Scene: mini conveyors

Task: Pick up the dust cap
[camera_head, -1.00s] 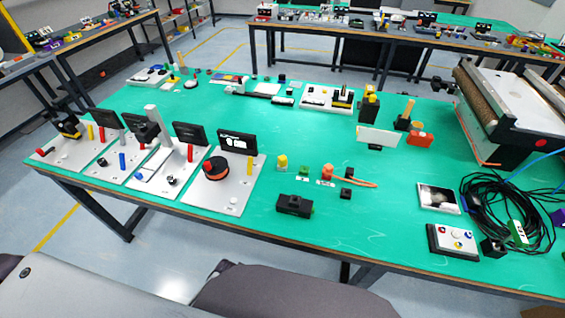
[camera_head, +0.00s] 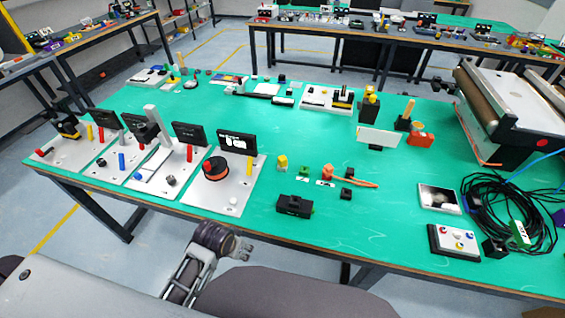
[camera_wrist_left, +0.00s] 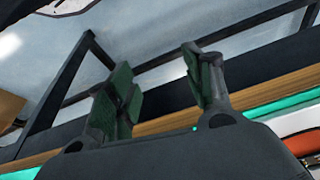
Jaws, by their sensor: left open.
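I cannot tell for sure which small piece is the dust cap. Small pieces stand in the middle of the green table (camera_head: 330,235) in the head view: a yellow one (camera_head: 282,162), a green one (camera_head: 304,172), an orange one (camera_head: 327,172) and two black blocks (camera_head: 347,194). A larger black block (camera_head: 295,206) lies in front of them. My left gripper (camera_head: 246,247) is in front of the table's near edge, apart from all of these. In the left wrist view its two fingers (camera_wrist_left: 160,85) are spread, with nothing between them. My right gripper is not in view.
White panels with black displays (camera_head: 238,143) stand at the table's left. A black cable coil (camera_head: 508,212) and a white-topped box with buttons (camera_head: 454,241) lie at the right. A roller conveyor (camera_head: 510,105) stands behind them. The front middle of the table is clear.

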